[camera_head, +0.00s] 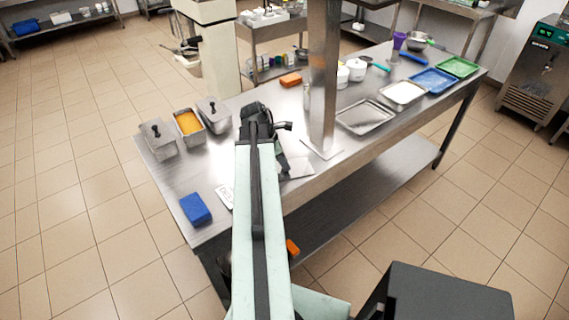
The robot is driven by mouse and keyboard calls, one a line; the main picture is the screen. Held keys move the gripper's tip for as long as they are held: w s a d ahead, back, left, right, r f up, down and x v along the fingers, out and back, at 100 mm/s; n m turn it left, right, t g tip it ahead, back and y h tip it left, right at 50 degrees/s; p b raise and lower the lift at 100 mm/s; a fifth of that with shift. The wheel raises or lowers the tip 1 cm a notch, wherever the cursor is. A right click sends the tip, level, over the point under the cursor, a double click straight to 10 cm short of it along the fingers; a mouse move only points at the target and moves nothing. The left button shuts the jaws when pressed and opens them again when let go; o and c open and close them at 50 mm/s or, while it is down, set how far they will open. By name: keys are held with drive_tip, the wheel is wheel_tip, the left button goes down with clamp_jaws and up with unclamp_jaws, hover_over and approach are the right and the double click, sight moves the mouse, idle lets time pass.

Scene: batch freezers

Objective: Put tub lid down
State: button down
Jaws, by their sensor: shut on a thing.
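My gripper (268,125) is over the steel table, just left of the upright post, seen from behind with its fingertips largely hidden by my arm. It is shut on the tub lid (299,168), whose flat grey edge shows to the right of my arm at table level. I cannot tell whether the lid touches the table. An open steel tub (188,123) with orange-yellow content stands to the left. It sits between two lidded tubs (157,139) (214,114) with black knobs.
The post (324,80) rises close on the right of my gripper. A blue block (196,209) and a white label card (226,195) lie at the near left. An orange block (290,80) lies behind. An empty tray (366,117) and filled trays (403,93) are farther right.

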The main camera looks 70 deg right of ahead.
drive_tip(key=shift+f, duration=0.2)
drive_tip(key=c, duration=1.3)
unclamp_jaws()
drive_tip(key=shift+r, duration=0.1)
drive_tip(key=shift+r+p, duration=0.35)
drive_tip(key=shift+r, duration=0.1)
drive_tip(key=p+v, duration=1)
drive_tip(key=v, duration=0.1)
drive_tip(key=shift+w+a+r, duration=0.1)
drive_tip(key=shift+w, duration=0.1)
